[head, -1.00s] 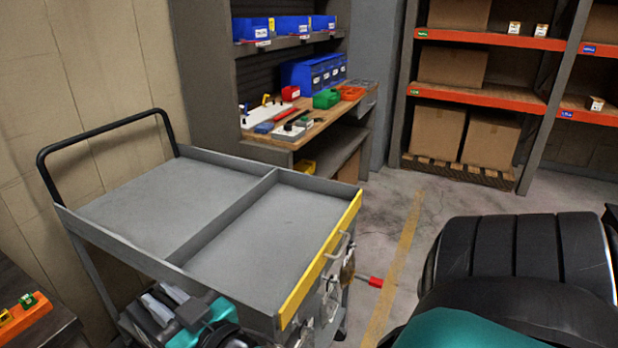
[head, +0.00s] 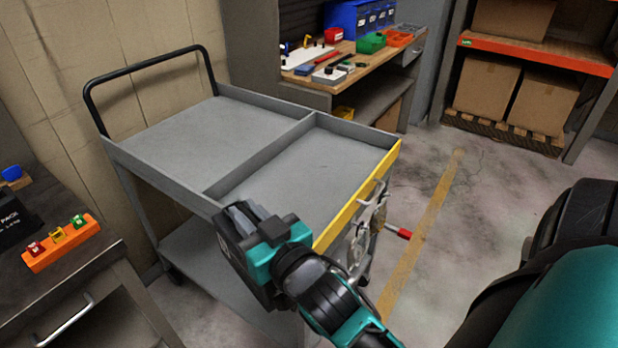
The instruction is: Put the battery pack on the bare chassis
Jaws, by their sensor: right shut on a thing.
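My right gripper (head: 250,222) comes in from the lower right and is shut on a dark box (head: 238,268) with white marking, which looks like a battery pack. The gripper hides much of the box. It is in front of the near edge of the grey cart and overlaps it in the picture; I cannot tell the gap. Another black box (head: 14,220) lettered "PACK" sits on the dark bench at the left edge, partly cut off. My left gripper and the bare chassis are not in view.
The grey two-part cart (head: 252,142) has an empty top, a black handle, and tools on its yellow side (head: 360,205). An orange block (head: 62,243) with small coloured pieces lies on the left bench. A workbench (head: 370,62) and box shelves stand behind. Floor is clear right of the cart.

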